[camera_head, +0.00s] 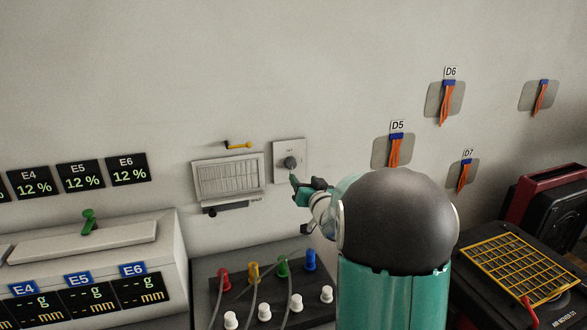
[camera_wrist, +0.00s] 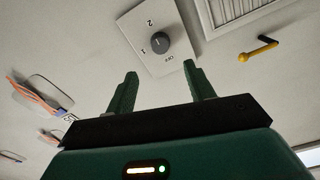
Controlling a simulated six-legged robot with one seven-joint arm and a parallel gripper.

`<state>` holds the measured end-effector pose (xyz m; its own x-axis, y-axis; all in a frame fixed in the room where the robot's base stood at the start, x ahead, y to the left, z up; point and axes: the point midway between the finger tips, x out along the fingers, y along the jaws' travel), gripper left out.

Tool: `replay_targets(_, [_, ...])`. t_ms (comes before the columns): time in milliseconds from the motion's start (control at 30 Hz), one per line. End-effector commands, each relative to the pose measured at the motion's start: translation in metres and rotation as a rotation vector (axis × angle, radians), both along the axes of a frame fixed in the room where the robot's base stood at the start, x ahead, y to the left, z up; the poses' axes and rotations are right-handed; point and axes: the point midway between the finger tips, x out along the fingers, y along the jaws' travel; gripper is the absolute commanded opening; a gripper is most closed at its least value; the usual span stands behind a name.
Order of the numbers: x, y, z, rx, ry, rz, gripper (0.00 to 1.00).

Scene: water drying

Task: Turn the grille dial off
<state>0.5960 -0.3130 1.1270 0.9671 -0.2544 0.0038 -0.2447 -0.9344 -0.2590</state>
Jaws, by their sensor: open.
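The grille dial (camera_head: 290,162) is a dark round knob on a pale square plate (camera_head: 281,148) on the wall, right of the grille (camera_head: 228,179). In the wrist view the dial (camera_wrist: 159,43) shows marks OFF, 1 and 2 around it, and its pointer seems nearer 1, though it is small. My gripper (camera_head: 301,184) is just below and in front of the plate. In the wrist view my gripper (camera_wrist: 157,72) is open and empty, its two green fingers apart, with the dial beyond the tips and between their lines. The dial is not touched.
A yellow lever (camera_head: 238,146) sits above the grille; it also shows in the wrist view (camera_wrist: 258,48). A panel with coloured and white knobs (camera_head: 210,271) stands below. Orange strips hang at D5 (camera_head: 395,150) and D6 (camera_head: 446,103) on the right.

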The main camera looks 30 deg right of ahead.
Motion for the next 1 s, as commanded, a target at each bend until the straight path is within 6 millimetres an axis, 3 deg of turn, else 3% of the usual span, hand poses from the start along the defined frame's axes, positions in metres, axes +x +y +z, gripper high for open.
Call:
replay_targets(400, [0.079, -0.018, -0.002, 0.0, 0.002, 0.005, 0.53])
replay_targets(600, [0.093, -0.023, -0.001, 0.001, 0.002, 0.004, 0.53])
replay_targets(833, [0.094, -0.023, -0.001, 0.001, 0.002, 0.004, 0.53])
replay_targets(867, [0.094, -0.023, -0.001, 0.001, 0.002, 0.004, 0.52])
replay_targets(1000, [0.094, -0.023, -0.001, 0.001, 0.002, 0.004, 0.24])
